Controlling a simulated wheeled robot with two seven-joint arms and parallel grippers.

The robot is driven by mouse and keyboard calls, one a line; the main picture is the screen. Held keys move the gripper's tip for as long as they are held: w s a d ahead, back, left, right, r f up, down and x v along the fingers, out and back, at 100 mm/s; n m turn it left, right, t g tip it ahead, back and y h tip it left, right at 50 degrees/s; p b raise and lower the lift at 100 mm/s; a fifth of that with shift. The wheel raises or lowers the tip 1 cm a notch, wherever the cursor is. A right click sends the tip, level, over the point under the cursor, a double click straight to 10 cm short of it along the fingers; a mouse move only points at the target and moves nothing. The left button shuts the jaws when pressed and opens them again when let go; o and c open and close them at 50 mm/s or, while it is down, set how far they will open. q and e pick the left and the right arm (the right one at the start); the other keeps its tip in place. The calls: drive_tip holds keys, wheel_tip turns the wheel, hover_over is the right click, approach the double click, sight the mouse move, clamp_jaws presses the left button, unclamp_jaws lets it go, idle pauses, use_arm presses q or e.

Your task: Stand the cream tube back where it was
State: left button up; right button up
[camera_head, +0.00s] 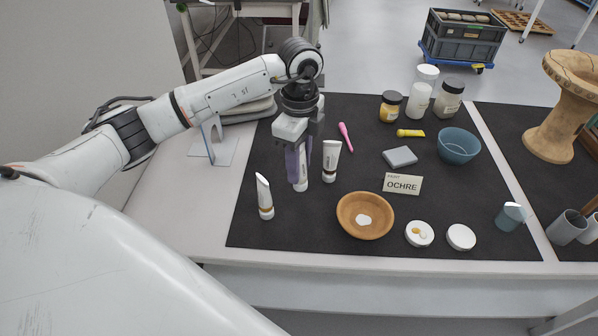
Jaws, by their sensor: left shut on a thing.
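My left gripper (299,173) points down over the black mat (290,225) and is shut on a white tube (301,185). The fingers hide most of this tube; its white lower end shows below them, at or close to the mat. I cannot tell whether it touches. A second white tube with a brownish band (331,161) stands just right of the gripper. A third similar tube (264,198) stands to the left and nearer to me, leaning slightly. I cannot read the labels that tell their colours apart. My right gripper is out of view.
A pink tool (346,136) and several jars (390,107) are farther back.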

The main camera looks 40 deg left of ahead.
use_arm(q)
drive_tip(key=shift+f, duration=1.45)
drive_tip(key=shift+f, duration=0.1)
drive_tip(key=o, duration=1)
drive_tip(key=shift+o, duration=0.2)
wheel_tip(320, 180, up, 12)
drive_tip(key=shift+r, duration=0.15)
